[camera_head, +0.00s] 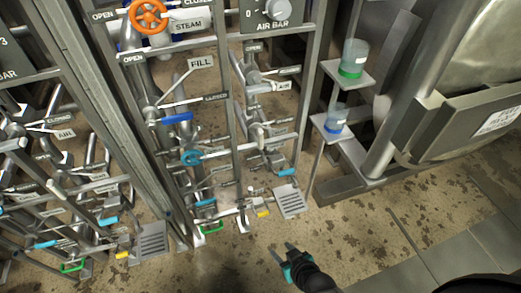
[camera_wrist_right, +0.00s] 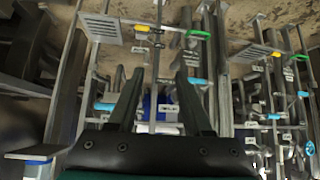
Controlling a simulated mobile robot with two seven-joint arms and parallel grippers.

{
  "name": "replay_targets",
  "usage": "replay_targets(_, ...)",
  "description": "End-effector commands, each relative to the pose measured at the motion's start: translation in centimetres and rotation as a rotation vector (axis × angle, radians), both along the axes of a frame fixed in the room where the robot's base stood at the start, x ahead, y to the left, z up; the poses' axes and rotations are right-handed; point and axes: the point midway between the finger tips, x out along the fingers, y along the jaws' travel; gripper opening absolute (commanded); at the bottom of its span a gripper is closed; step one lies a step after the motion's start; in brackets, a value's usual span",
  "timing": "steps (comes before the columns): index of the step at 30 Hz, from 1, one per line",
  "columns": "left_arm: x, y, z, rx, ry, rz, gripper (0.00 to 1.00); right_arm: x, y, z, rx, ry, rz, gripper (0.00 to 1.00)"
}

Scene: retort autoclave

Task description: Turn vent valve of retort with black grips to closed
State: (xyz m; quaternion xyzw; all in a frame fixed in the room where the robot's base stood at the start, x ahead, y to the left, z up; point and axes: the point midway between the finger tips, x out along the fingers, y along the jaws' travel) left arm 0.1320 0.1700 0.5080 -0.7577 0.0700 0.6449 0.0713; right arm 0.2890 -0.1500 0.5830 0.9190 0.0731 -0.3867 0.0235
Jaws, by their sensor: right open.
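My right gripper (camera_head: 281,249) is open and empty above the floor, in front of the valve rack at the lower middle of the head view. Its two dark fingers, spread apart, also show in the right wrist view (camera_wrist_right: 160,75). The rack carries several lever valves, among them a blue lever (camera_head: 177,118), a cyan lever (camera_head: 190,157), a green grip (camera_head: 212,228) and a yellow grip (camera_head: 263,213). The gripper is apart from all of them. I cannot read a vent label, nor tell which retort has black grips. My left gripper is out of view.
An orange handwheel (camera_head: 148,16) sits by the STEAM plate. A second valve group (camera_head: 60,215) stands at the left. Two small shelves hold a green-banded jar (camera_head: 354,58) and a blue-banded jar (camera_head: 336,120). A large metal vessel (camera_head: 470,60) is at the right. A floor grate (camera_head: 291,201) lies nearby.

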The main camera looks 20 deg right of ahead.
Motion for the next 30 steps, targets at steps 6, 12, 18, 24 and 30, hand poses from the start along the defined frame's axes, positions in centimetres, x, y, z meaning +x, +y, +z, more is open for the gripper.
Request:
replay_targets(6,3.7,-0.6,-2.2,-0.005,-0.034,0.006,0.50,8.2,-0.3,4.5,0.036,-0.312,-0.038,0.50)
replay_targets(12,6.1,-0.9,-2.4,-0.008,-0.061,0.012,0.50,12.5,-1.3,10.8,0.053,-0.574,-0.079,0.50)
replay_targets(18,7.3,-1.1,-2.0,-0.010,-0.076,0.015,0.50,13.9,-2.3,15.7,0.059,-0.746,-0.109,0.50)
replay_targets(24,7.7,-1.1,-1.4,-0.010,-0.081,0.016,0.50,14.4,-2.6,17.5,0.061,-0.798,-0.120,0.50)
replay_targets(30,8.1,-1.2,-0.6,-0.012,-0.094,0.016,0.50,16.4,-2.5,17.6,0.063,-0.800,-0.121,0.50)
